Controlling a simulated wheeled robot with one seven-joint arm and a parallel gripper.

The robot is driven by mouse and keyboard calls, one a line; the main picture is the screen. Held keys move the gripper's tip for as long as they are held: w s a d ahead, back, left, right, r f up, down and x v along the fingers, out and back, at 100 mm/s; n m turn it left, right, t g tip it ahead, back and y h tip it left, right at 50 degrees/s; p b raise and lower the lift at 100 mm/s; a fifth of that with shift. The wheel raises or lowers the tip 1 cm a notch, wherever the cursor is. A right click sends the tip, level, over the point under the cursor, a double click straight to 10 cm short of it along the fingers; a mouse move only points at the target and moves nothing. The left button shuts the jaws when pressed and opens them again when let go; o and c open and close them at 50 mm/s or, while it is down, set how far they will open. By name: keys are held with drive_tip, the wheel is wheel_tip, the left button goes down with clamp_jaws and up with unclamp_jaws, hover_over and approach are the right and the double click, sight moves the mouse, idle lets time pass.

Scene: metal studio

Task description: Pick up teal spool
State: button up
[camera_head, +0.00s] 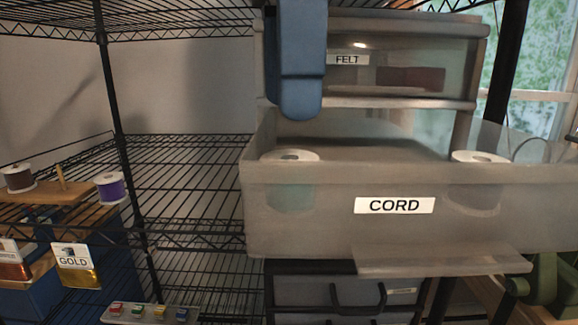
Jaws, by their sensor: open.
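The teal spool (290,196) stands upright at the left end of the pulled-out translucent drawer (312,229) labelled CORD. Its white top (290,156) shows above the front wall, and its teal body shows dimly through that wall. A blue rounded part of my arm hangs from the top of the view, above the spool and apart from it.
A second white-topped spool (478,157), greyish through the plastic, stands at the drawer's right. A closed FELT drawer (420,80) is above and behind.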

wheel_tip(320, 180, down, 8)
drive_tip(key=shift+r+p, duration=0.25)
drive_tip(key=shift+p, duration=0.1)
drive_tip(key=c, duration=0.8)
drive_tip(key=shift+r, duration=0.15)
